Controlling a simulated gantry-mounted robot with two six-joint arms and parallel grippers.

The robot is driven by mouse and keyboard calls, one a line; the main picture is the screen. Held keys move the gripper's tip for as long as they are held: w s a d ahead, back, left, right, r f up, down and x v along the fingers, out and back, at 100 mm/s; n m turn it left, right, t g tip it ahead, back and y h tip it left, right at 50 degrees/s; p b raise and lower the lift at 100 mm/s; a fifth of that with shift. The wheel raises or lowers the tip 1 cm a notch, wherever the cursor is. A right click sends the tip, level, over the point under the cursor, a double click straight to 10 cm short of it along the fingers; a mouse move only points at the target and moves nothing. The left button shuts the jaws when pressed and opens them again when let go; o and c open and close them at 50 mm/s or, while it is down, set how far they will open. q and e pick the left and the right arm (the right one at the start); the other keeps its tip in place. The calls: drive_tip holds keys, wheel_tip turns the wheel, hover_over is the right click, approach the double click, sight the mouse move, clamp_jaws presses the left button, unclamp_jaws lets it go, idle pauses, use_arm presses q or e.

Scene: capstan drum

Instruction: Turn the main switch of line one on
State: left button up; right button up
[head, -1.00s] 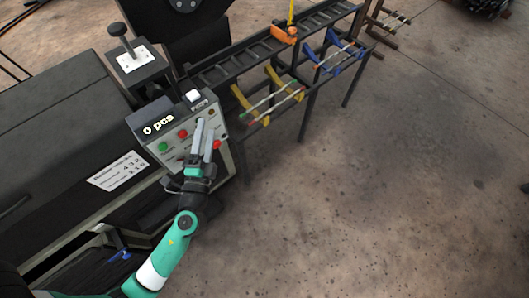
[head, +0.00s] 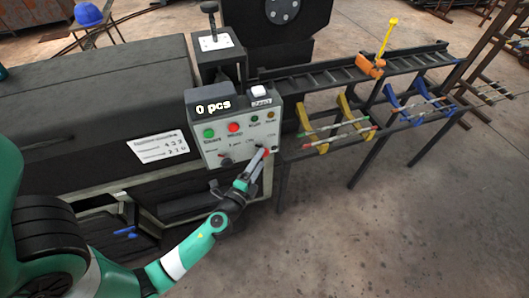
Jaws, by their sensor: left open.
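The grey control panel (head: 237,138) stands on the front of the dark machine, with a "0 pcs" display (head: 213,107) on top. It has a green button (head: 209,133), a red button (head: 233,127) and small lamps (head: 254,120). A dark rotary knob (head: 226,161) sits in the lower row; its small label is not clearly readable, nor is its setting. My left gripper (head: 262,158) is open at the panel's lower right, beside a red part (head: 267,151) that it partly covers. I cannot tell whether the fingers touch the panel. My right gripper is out of view.
A lever on a pedestal (head: 212,42) stands behind the panel. A white label (head: 159,147) is on the machine's left. A rack (head: 350,72) with yellow and blue holders extends right. A blue helmet-like object (head: 89,15) lies at the back left. The floor at lower right is clear.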

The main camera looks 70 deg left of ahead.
use_arm(q)
drive_tip(key=x, duration=0.4)
clamp_jaws()
idle(0.4)
